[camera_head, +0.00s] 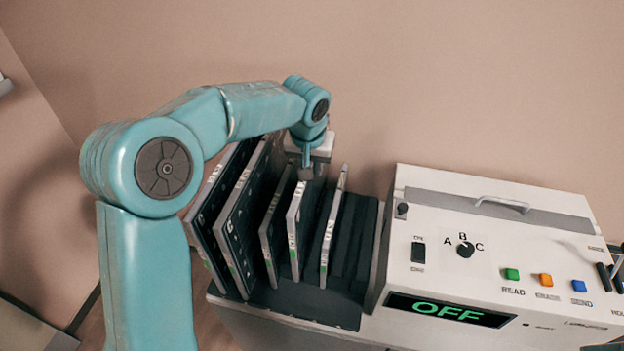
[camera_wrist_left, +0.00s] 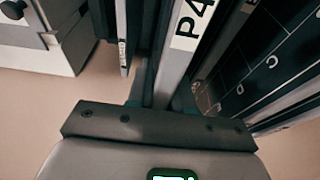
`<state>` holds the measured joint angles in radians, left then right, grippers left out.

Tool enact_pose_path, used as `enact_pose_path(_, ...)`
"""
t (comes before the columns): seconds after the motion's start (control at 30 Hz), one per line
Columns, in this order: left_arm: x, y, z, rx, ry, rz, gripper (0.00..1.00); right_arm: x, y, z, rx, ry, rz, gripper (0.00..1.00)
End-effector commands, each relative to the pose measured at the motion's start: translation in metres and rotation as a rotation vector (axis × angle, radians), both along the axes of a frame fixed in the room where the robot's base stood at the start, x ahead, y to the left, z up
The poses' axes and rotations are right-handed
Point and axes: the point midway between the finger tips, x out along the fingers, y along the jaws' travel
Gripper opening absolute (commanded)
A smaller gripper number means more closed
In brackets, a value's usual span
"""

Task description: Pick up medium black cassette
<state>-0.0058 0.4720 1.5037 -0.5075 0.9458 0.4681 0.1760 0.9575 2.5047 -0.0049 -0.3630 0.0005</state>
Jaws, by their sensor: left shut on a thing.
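Several black cassettes with light grey edges stand upright in a dark rack. My left gripper (camera_head: 306,170) reaches down from above and is shut on the top of one medium black cassette (camera_head: 294,232), near the middle of the row. This cassette still stands among the others in the rack. In the left wrist view, the held cassette (camera_wrist_left: 180,62) shows its grey edge with a white label reading "P4", just in front of the gripper (camera_wrist_left: 158,125). The fingertips themselves are mostly hidden there. My right gripper is not in view.
Two larger cassettes (camera_head: 238,225) stand left of the held one, with a smaller one (camera_head: 268,240) between. Another cassette (camera_head: 333,230) stands close on the right. A white console (camera_head: 440,255) with buttons and an "OFF" display is right of the rack (camera_head: 320,305). A wall is behind.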

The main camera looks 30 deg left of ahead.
Motion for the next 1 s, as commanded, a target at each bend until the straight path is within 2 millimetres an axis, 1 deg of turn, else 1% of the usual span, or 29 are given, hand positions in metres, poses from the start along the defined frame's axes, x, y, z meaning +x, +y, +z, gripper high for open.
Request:
enact_pose_path(0.03, 0.001, 0.0, 0.013, 0.001, -0.01, -0.001, 0.0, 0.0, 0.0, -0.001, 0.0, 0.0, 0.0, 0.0)
enact_pose_path(0.2, 0.001, 0.0, 0.05, -0.001, -0.008, -0.001, 0.0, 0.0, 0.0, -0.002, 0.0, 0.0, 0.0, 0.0)
enact_pose_path(0.4, 0.001, 0.0, 0.089, 0.0, -0.006, -0.001, 0.0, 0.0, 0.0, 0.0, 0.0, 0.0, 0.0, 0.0)
enact_pose_path(0.5, 0.001, 0.0, 0.104, -0.001, -0.006, 0.0, 0.0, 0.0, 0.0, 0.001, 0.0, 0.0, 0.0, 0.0)
enact_pose_path(0.6, 0.001, 0.0, 0.116, 0.0, -0.004, 0.0, 0.0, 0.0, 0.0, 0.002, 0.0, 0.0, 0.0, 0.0)
enact_pose_path(0.73, 0.0, 0.0, 0.125, 0.001, -0.003, 0.0, 0.0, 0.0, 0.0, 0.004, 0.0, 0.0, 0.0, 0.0)
enact_pose_path(1.0, 0.0, 0.0, 0.131, 0.001, -0.002, 0.0, 0.0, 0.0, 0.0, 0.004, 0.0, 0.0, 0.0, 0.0)
